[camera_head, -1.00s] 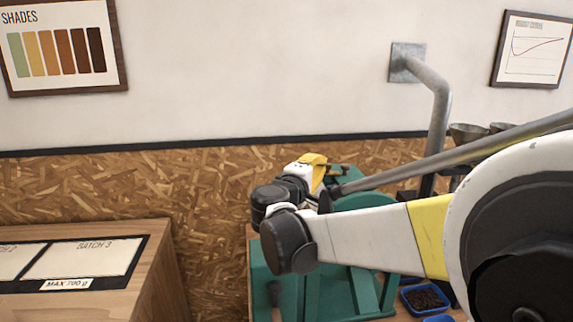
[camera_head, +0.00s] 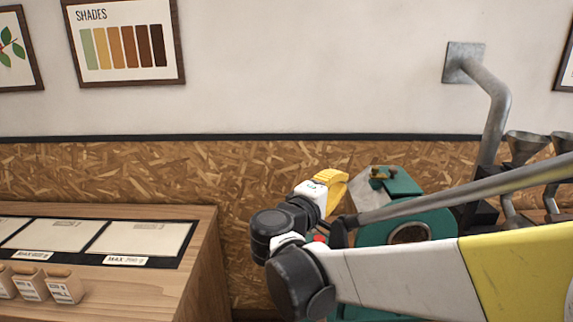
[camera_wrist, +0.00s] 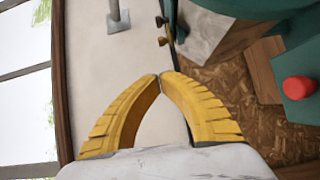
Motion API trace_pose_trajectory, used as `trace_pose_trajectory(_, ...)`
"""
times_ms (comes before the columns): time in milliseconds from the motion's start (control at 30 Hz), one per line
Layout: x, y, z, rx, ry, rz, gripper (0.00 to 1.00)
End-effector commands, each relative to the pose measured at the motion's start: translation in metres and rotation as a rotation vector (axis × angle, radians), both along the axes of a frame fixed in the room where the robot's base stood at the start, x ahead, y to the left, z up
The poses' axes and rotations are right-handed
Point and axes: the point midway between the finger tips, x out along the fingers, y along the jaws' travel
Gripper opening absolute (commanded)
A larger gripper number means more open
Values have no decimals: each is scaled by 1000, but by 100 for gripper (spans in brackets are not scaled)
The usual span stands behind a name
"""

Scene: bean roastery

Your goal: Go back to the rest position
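My gripper (camera_head: 336,186) shows yellow fingers at the end of my bent arm, in the middle of the head view. In the wrist view my gripper (camera_wrist: 160,76) has its two yellow fingertips together, with nothing held between them. It is up in the air, apart from the green machine (camera_head: 401,235), which stands behind and to its right in the head view. My arm hides much of that machine.
A wooden counter (camera_head: 195,262) with pale labelled panels and several small wooden blocks (camera_head: 65,285) stands at the left. A grey pipe (camera_head: 495,105) comes from the wall at the right. Metal funnels (camera_head: 525,145) stand beyond it. A red button (camera_wrist: 298,88) shows near the gripper.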

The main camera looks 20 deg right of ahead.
Motion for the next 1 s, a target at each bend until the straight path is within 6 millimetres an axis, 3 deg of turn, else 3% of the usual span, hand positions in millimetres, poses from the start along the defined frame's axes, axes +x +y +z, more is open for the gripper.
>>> trace_pose_trajectory(167, -10, -5, -9, 62, 14, -3, 0)
trace_pose_trajectory(267, -33, -14, -32, 221, 45, -8, 0)
trace_pose_trajectory(367, -71, -14, -70, 476, 79, -16, 0)
trace_pose_trajectory(500, -129, 16, -121, 881, 96, -24, 0)
trace_pose_trajectory(700, -184, 77, -156, 1336, 63, -28, 0)
trace_pose_trajectory(833, -198, 101, -161, 1488, 41, -28, 0)
trace_pose_trajectory(1000, -202, 108, -162, 1529, 35, -28, 0)
